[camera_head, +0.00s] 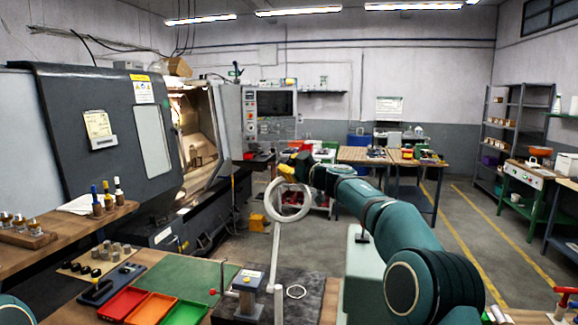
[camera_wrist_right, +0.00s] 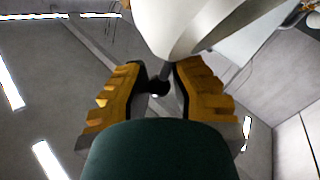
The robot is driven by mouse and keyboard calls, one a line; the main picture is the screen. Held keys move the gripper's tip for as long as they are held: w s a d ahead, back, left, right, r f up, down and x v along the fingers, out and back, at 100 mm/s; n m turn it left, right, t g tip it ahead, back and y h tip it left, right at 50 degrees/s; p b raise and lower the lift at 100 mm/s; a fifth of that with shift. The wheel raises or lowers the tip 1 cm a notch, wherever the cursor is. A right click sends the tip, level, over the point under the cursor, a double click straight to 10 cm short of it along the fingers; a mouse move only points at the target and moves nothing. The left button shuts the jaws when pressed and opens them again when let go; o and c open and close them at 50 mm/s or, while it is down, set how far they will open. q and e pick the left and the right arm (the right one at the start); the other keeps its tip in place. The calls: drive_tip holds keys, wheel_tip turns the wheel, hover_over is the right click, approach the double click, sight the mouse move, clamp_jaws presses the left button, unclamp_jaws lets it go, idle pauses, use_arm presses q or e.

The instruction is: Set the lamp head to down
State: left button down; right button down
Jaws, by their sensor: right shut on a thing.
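The lamp is a white ring-shaped head (camera_head: 303,211) on a pale upright arm (camera_head: 275,250) that rises from the bench. The ring faces the head camera and stands roughly upright. My right gripper (camera_head: 288,173) is at the ring's top edge, with its yellow fingers closed in there. In the right wrist view, the white lamp head (camera_wrist_right: 185,25) fills the upper middle. The yellow fingers (camera_wrist_right: 157,90) sit on both sides of a small dark part joined to it. The exact contact is partly hidden. My left gripper is out of view.
Below the lamp are a dark plate (camera_head: 305,292), a grey block-like fixture (camera_head: 248,283) and a green mat (camera_head: 190,278). Red, orange and green trays (camera_head: 152,308) lie at the front left. The lathe (camera_head: 95,130) stands behind left. Open floor lies behind the lamp.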

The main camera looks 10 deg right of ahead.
drive_tip(key=shift+w+f, duration=0.15)
drive_tip(key=shift+f, duration=0.65)
drive_tip(key=c, duration=0.9)
unclamp_jaws()
drive_tip(key=shift+o, duration=0.2)
drive_tip(key=shift+w, duration=0.1)
drive_tip(key=shift+r, duration=0.35)
drive_tip(key=shift+v, duration=0.9)
drive_tip(key=v, duration=1)
drive_tip(key=shift+s+d, duration=0.15)
drive_tip(key=shift+s, duration=0.05)
